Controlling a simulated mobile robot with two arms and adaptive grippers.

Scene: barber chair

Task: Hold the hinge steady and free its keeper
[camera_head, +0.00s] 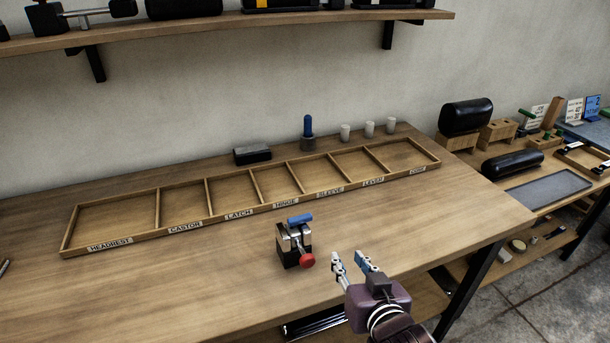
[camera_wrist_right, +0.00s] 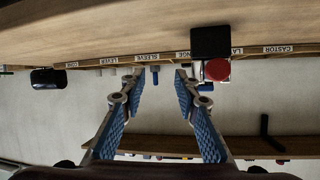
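The hinge (camera_head: 293,246) appears to be the small black block with silver metal parts, standing upright on the wooden bench. It has a blue bar (camera_head: 299,219) on top and a red round knob (camera_head: 307,260) at its front right. I cannot tell which part is the keeper. My right gripper (camera_head: 350,258) is open and empty, to the right of the hinge and apart from it. In the right wrist view the gripper (camera_wrist_right: 157,77) has its blue-padded fingers spread, with the black block (camera_wrist_right: 210,42) and red knob (camera_wrist_right: 217,70) to their right. My left gripper is not in view.
A labelled wooden tray (camera_head: 180,227) with several empty compartments lies behind the hinge. Behind it stand a black block (camera_head: 252,154), a blue-topped piece (camera_head: 308,132) and small pale cylinders (camera_head: 369,129). The bench (camera_head: 150,290) is clear left of the hinge. A cluttered side table (camera_head: 545,190) stands right.

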